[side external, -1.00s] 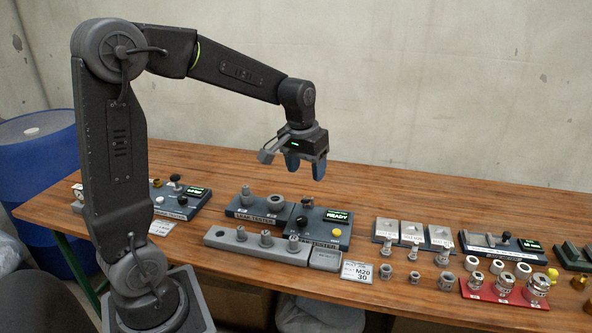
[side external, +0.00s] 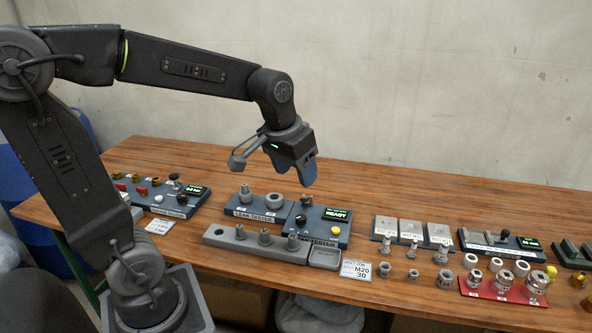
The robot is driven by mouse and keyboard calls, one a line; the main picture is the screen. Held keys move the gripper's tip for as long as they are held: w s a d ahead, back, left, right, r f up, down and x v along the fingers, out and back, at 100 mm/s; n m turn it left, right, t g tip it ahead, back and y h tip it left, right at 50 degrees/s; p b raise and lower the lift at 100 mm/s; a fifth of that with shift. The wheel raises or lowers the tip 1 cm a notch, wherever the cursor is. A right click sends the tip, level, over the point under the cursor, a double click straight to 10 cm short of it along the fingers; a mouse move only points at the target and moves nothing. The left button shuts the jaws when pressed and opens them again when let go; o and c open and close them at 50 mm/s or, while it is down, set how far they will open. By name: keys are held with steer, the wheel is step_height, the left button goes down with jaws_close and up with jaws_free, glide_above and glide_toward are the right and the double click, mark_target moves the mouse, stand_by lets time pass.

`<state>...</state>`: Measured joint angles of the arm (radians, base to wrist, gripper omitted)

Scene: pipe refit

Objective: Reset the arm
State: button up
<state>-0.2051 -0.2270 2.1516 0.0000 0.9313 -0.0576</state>
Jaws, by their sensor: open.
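My gripper (side external: 296,180) hangs in the air above the leak tester (side external: 256,214), its blue fingers pointing down. It is open and nothing shows between the fingers. The leak tester is a blue-grey station with fittings on its left half and a screen reading READY (side external: 337,215) on its right half. My gripper touches nothing that I can see.
A grey rack (side external: 222,238) with upright fittings stands in front of the tester, beside an M20 card (side external: 356,269). A second station (side external: 170,202) is at left. Grey plates, loose fittings and a red tray (side external: 505,292) stand at right. The bench's back strip is clear.

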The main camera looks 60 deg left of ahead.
steer(key=s+d+m+t, duration=0.2)
steer(key=s+d, duration=0.4)
steer(key=s, duration=0.5)
steer(key=shift+s+d+r+m+h, duration=0.2)
steer(key=shift+d+m+h, duration=0.1)
steer(key=shift+m, duration=0.2)
